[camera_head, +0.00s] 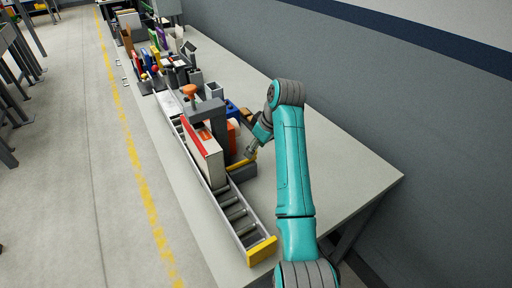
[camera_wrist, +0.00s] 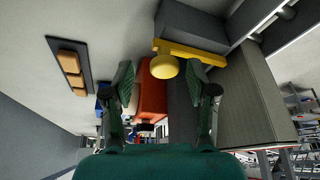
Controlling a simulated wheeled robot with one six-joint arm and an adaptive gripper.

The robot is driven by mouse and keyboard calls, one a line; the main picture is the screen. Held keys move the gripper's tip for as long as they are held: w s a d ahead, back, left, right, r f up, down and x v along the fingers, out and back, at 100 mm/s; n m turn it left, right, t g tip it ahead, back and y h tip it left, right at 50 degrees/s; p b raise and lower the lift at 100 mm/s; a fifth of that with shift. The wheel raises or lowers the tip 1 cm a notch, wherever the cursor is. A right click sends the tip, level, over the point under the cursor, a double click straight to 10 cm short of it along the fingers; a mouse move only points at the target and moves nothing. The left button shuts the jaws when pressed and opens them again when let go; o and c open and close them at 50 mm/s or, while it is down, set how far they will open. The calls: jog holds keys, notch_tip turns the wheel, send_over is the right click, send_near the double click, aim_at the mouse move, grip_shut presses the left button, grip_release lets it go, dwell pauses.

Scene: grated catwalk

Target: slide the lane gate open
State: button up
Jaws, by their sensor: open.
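A roller lane (camera_head: 238,213) runs along the table, with a tall red-and-white box (camera_head: 203,150) standing on it. A grey upright frame (camera_head: 208,108), apparently the lane gate's, stands beside the box. A yellow bar (camera_head: 240,162) sticks out on the frame's right side. In the wrist view the yellow bar (camera_wrist: 193,52) ends in a round yellow knob (camera_wrist: 164,68), next to a dark grey block (camera_wrist: 192,27). My gripper (camera_head: 252,152) is at the bar. Its fingers (camera_wrist: 165,78) are open, one on each side of the knob; whether they touch it I cannot tell.
An orange object (camera_wrist: 153,95) lies behind the knob, between my fingers. A dark tray with tan blocks (camera_wrist: 70,65) is to the left in the wrist view. A yellow end stop (camera_head: 262,250) closes the lane's near end. The table's right side (camera_head: 345,170) is clear.

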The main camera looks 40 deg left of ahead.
jog(key=v, duration=0.7)
jog(key=shift+d, duration=0.1)
dwell(1.6)
dwell(3.8)
